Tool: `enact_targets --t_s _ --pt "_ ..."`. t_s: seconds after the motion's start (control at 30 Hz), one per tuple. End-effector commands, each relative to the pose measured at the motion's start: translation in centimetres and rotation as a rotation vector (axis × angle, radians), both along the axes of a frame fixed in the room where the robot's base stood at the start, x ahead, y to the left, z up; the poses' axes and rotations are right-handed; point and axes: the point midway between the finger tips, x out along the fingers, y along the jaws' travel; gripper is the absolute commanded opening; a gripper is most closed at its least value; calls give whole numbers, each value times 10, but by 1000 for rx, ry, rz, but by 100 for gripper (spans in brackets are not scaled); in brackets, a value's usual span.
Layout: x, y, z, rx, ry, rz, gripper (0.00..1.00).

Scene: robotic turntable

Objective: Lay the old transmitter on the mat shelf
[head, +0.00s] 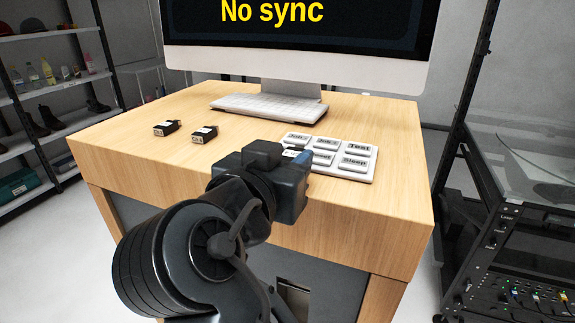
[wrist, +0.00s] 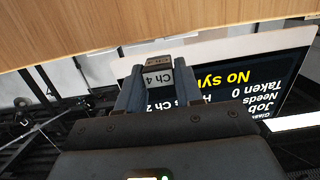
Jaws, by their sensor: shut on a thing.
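My gripper (wrist: 158,92) is shut on a small box labelled "Ch 4" (wrist: 158,77) in the wrist view. The box has a pale label face and a darker end; I cannot tell whether it is the old transmitter. In the head view my gripper (head: 290,158) is over the desk's front part, by the button panel, and its body mostly hides the held box. Two similar small black boxes with pale labels, a left one (head: 166,128) and a right one (head: 204,134), lie on the desk to the left. I cannot make out a mat shelf.
The wooden desk (head: 120,130) carries a monitor (head: 295,50) reading "No sync", a keyboard (head: 270,107) and a panel of several buttons (head: 358,162). Shelves (head: 60,87) with bottles and shoes stand at left. A black rack (head: 500,215) with a glass-like top stands at right.

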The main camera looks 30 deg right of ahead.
Motion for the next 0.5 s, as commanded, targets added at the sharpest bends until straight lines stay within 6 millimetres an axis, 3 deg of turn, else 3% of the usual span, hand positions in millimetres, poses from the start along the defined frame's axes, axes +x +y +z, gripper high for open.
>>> enact_targets --t_s 0.13,0.5 --pt "0 0 -14 0 1 0 6" --pt "0 0 -19 1 0 0 6"
